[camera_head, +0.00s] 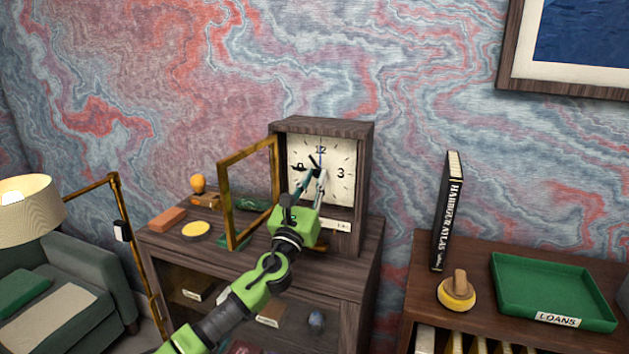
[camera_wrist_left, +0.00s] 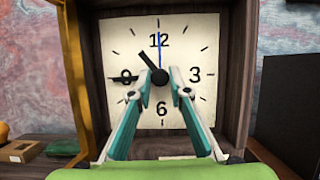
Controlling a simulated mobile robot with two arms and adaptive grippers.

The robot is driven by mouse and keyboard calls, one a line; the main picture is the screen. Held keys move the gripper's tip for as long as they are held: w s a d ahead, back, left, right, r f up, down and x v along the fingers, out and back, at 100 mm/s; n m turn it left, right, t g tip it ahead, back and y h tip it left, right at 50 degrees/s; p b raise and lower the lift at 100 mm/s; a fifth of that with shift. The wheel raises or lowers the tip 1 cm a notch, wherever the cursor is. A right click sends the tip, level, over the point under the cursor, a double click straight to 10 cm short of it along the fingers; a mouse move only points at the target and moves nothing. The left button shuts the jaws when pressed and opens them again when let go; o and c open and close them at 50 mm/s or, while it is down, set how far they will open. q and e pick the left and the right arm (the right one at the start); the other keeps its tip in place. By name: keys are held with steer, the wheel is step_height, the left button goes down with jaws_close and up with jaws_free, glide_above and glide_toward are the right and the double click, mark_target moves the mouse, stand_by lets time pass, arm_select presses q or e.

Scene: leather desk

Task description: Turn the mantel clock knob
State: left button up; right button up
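The mantel clock (camera_head: 364,145) has a dark wooden case, and its brass-framed door (camera_head: 228,205) is swung open to the left. Its white dial (camera_wrist_left: 190,40) faces the left wrist view. A black hand (camera_wrist_left: 150,60) points up and left, between 9 and 12, and a thin blue hand (camera_wrist_left: 159,45) points at 12. A round black knob (camera_wrist_left: 160,77) sits at the dial's centre. My left gripper (camera_head: 312,176) is in front of the dial. Its fingertips (camera_wrist_left: 161,79) are spread on either side of the knob; contact is unclear. My right gripper is out of view.
The clock stands on a wooden cabinet (camera_head: 352,265) with small items left of the open door, including a yellow disc (camera_head: 195,230). At right, another cabinet bears a black book (camera_head: 447,215), a stamp (camera_head: 457,292) and a green tray (camera_head: 540,285).

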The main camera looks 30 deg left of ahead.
arm_select(q)
steer(key=o, duration=0.3)
steer(key=v, duration=1.2)
stand_by(0.4)
